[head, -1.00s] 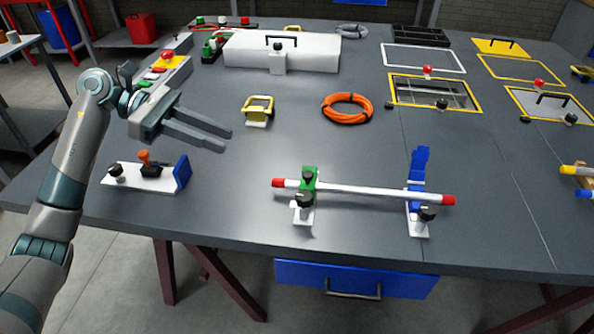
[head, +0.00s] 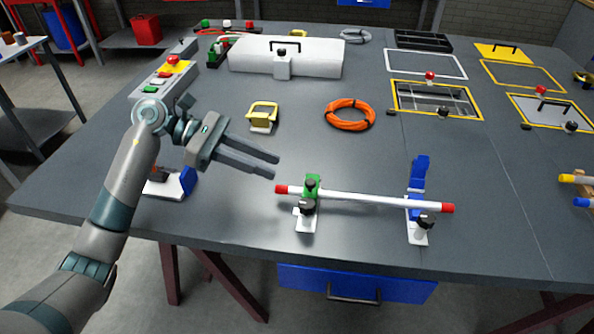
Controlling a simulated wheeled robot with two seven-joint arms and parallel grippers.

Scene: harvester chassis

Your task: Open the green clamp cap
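The green clamp cap (head: 312,183) sits on a small white stand (head: 306,222) at the left end of a white rod (head: 362,197) with red ends. It appears closed over the rod, with a black knob at the front. My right gripper is not in view.
A blue clamp (head: 420,175) stands up behind the rod's right end. An orange cable coil (head: 350,115) and a yellow clamp-like piece (head: 263,117) lie behind. A white-and-blue fixture (head: 188,183) is partly hidden by my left arm.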

